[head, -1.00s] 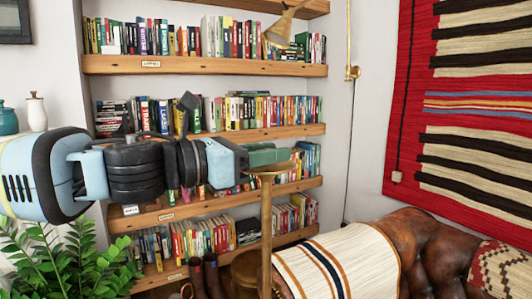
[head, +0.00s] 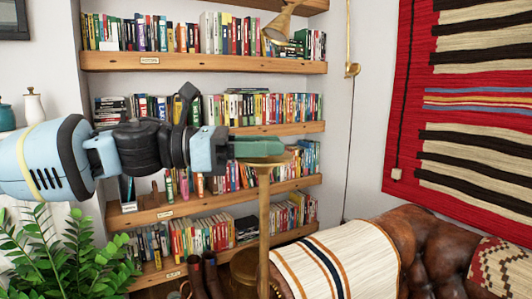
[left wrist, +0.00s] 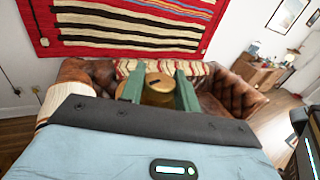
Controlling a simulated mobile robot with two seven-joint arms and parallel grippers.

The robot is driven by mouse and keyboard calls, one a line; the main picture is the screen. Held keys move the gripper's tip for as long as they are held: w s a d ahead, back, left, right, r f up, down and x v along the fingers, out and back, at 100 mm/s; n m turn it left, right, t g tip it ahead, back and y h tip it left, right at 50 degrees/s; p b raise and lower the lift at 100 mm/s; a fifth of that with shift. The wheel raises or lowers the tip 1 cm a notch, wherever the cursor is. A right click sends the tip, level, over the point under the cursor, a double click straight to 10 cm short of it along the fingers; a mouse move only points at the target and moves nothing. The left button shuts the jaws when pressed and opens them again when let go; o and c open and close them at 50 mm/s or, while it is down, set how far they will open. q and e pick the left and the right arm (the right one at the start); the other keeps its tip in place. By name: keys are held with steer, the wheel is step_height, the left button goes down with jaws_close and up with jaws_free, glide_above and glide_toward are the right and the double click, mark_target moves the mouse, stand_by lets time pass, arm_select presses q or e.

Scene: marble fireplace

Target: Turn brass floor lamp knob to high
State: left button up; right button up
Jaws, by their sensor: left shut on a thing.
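A brass floor stand, the lamp by its look, rises in the head view as an upright pole (head: 264,225) with a flat round top (head: 262,161). My left gripper (head: 260,147) reaches in from the left at the level of this top. Its green fingers hide part of what is there. In the left wrist view the two fingers (left wrist: 158,90) stand on either side of a round brass piece (left wrist: 158,82) with a small dark mark on it, and are shut on it. I cannot tell the knob's setting. My right gripper is in neither view.
Wooden shelves (head: 200,63) full of books stand behind. A brown leather sofa (head: 440,240) with a striped throw (head: 335,262) is to the right. A leafy plant (head: 75,255) is at lower left. A brass wall lamp (head: 285,22) hangs above.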

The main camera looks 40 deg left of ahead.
arm_select(q)
steer(key=shift+w+f+m+g+h+b, duration=0.2)
steer(key=shift+f+m+g+h+b, duration=0.25)
steer(key=shift+m+g+h+b, duration=0.5)
steer(key=m+g+h+b, duration=0.1)
steer(key=g+b, duration=0.2)
steer(key=shift+m+b, duration=0.3)
steer(key=shift+m, duration=0.05)
steer(key=shift+r+m+g+h+b, duration=0.2)
steer(key=shift+m+g+h+b, duration=0.5)
steer(key=shift+m+g, duration=0.35)
steer(key=m+g, duration=0.1)
steer(key=m+g+b, duration=0.1)
steer(key=g, duration=0.1)
steer(key=shift+r+g+h, duration=0.15)
steer(key=shift+g+h, duration=0.1)
steer(key=shift+g, duration=0.05)
steer(key=shift+s+m+g, duration=0.1)
steer(key=shift+m+g, duration=0.45)
steer(key=shift+g, duration=0.45)
steer(key=shift+r+g+b, duration=0.1)
steer(key=shift+g+b, duration=0.2)
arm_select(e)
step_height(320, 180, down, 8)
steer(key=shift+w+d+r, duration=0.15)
arm_select(q)
steer(key=shift+s+m, duration=0.1)
steer(key=shift+m, duration=0.3)
